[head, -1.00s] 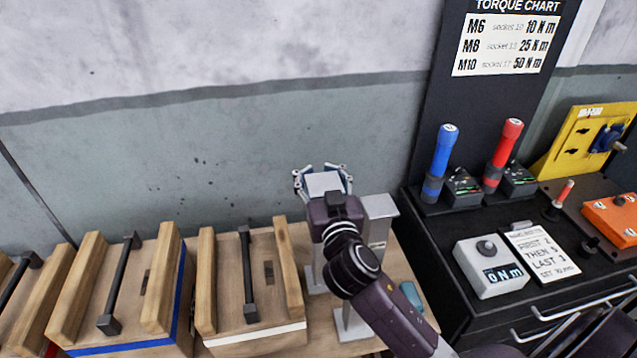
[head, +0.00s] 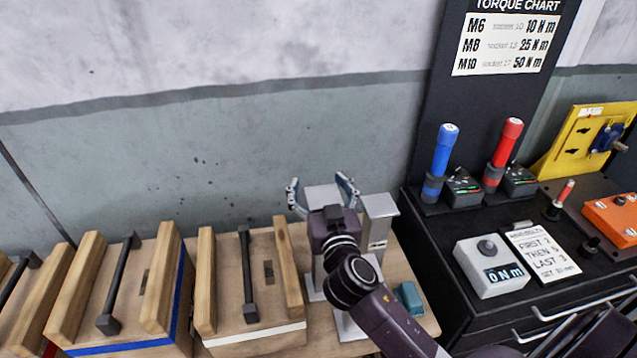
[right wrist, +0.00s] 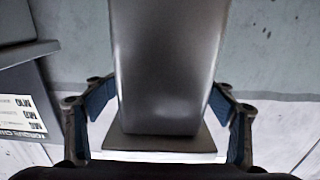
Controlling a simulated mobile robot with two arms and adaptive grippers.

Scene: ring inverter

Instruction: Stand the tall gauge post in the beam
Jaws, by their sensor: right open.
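Two grey metal posts with flat foot plates stand on the wooden bench top. The right grey post (head: 378,206) shows beside my arm; the left grey post (head: 322,194) is partly hidden behind my right gripper. I cannot tell a separate tall gauge post from these, and no beam of light shows. My right gripper (head: 320,185) is open, its fingers on either side of the left post's top. In the right wrist view a grey post (right wrist: 165,70) lies between the spread blue-padded fingers, with a gap near the fingertips. My left gripper is not in view.
A small teal block (head: 408,298) lies on the bench right of my forearm. Wooden blocks with black handles (head: 248,275) fill the left. The black cabinet right of the bench carries blue and red drivers (head: 441,160) and a torque meter (head: 492,267).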

